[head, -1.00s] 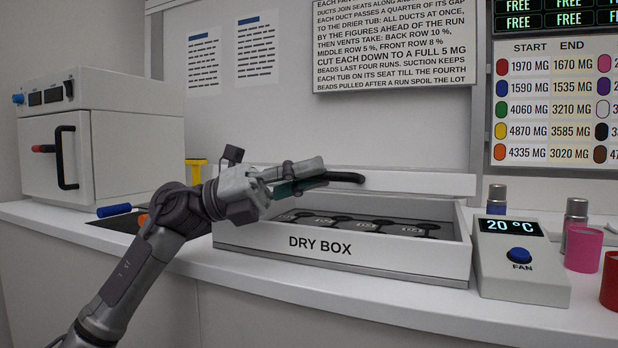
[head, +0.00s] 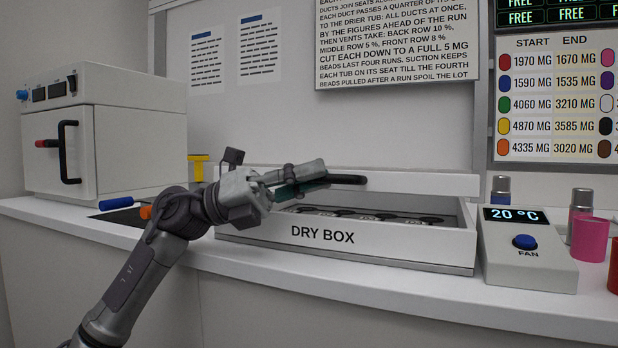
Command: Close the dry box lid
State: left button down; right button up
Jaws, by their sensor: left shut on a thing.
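The dry box (head: 390,248) is a low white tray with its name on the front wall, standing on the counter. Its lid (head: 425,184) shows as a white panel along the back of the box, raised, with the top of the box open. My left gripper (head: 322,181) is above the box, shut on the dark bar handle (head: 348,180) in front of the lid. The gripper hides part of the lid and the left part of the interior. Dark round seats (head: 395,218) show inside the box. My right gripper is not in view.
A white fan unit (head: 525,262) with a display and blue button stands right of the box. Metal-capped jars (head: 500,188) and a pink tub (head: 590,240) are near it. A white oven-like cabinet (head: 105,140), a blue-handled tool (head: 115,204) and a yellow object (head: 198,168) are left.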

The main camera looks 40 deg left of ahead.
pick_arm(q)
jog(key=c, duration=1.4)
grip_release()
jog(key=shift+c, duration=0.2)
jog(key=v, duration=1.2)
jog(key=shift+a, duration=0.1)
